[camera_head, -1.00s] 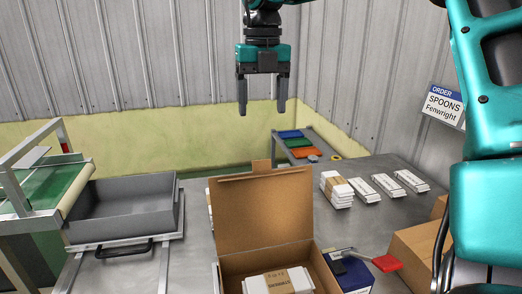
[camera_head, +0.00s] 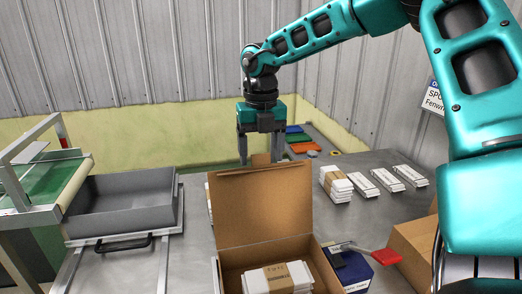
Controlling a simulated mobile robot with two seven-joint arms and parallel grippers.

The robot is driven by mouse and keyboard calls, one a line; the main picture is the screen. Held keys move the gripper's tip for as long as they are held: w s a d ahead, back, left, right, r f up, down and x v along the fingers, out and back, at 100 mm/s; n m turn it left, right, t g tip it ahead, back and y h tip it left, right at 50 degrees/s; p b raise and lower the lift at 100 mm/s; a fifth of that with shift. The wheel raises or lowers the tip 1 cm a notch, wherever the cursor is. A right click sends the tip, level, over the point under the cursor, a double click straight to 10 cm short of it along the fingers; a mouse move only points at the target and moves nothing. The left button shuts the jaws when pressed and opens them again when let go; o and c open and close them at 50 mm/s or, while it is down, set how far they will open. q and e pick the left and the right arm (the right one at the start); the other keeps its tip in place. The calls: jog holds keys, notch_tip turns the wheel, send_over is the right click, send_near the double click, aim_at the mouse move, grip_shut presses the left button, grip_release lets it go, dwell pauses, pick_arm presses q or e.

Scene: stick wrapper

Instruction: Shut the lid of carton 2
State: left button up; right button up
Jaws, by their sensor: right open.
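An open brown carton (camera_head: 222,281) stands at the bottom middle of the head view, its lid (camera_head: 265,207) raised upright at the back. No number shows on it, so I cannot tell whether it is carton 2. A banded bundle of white wrapped sticks (camera_head: 278,278) lies inside. My right gripper (camera_head: 260,158) points down behind the lid's top edge, its jaws apart and empty. The fingertips are close to the lid's top tab; I cannot tell whether they touch it. My left gripper is not in view.
A grey tray (camera_head: 125,222) stands at left beside a green conveyor (camera_head: 45,185). Stacked white packs (camera_head: 337,185) lie on the metal table (camera_head: 390,215). A blue box (camera_head: 352,272) with a red-handled tool (camera_head: 385,256) and another carton (camera_head: 415,250) stand at right.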

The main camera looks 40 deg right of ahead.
jog(key=shift+c, duration=0.3)
grip_shut()
dwell(0.5)
